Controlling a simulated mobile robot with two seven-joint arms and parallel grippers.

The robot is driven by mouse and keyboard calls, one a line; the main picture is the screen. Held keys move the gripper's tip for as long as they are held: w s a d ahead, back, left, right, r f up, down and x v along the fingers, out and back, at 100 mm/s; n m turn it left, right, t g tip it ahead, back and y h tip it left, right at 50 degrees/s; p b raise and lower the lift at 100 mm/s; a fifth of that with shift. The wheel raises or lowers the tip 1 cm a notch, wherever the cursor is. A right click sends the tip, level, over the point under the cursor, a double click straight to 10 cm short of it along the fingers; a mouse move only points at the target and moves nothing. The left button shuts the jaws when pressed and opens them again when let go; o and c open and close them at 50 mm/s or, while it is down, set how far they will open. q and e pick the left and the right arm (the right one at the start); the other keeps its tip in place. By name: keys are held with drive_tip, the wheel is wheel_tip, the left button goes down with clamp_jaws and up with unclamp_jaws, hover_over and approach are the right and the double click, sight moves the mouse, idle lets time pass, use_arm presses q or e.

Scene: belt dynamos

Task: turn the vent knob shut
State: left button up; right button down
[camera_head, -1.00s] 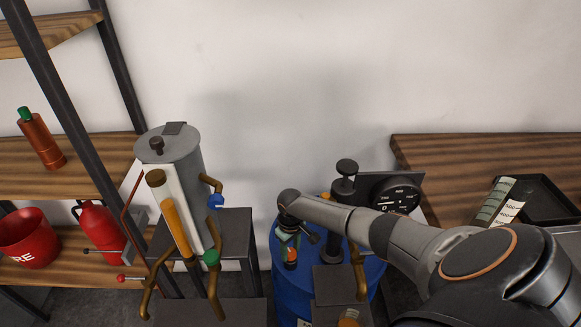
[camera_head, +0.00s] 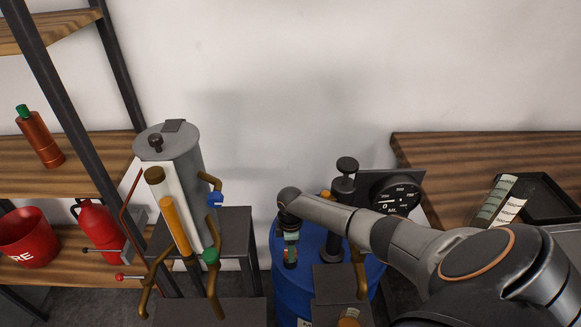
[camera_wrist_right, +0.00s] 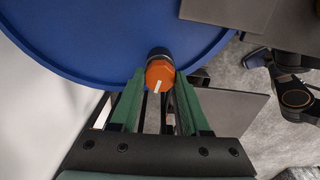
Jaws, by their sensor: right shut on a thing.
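The vent knob (camera_wrist_right: 160,74) is orange with a white pointer mark and sits on a dark stem at the rim of the blue drum (camera_wrist_right: 85,45). In the right wrist view its mark points down, towards my palm. My right gripper (camera_wrist_right: 159,86) is shut on the knob, with one green finger on each side. In the head view, the right gripper (camera_head: 290,253) points down over the blue drum (camera_head: 310,244), and its fingers mostly hide the knob. My left gripper is not in view.
A black pump (camera_head: 346,185) and a dial gauge (camera_head: 397,195) stand close to the right of my gripper. To the left is a grey tank (camera_head: 178,150) with brass pipes. A wooden bench (camera_head: 460,150) holds a black tray (camera_head: 545,195).

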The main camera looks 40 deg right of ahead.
drive_tip(key=shift+n, duration=1.1)
drive_tip(key=shift+c, duration=1.9)
unclamp_jaws()
wheel_tip(320, 180, up, 13)
drive_tip(key=p, duration=0.1)
drive_tip(key=shift+f+p, duration=0.2)
drive_tip(key=shift+p, duration=0.2)
drive_tip(key=shift+a, duration=0.1)
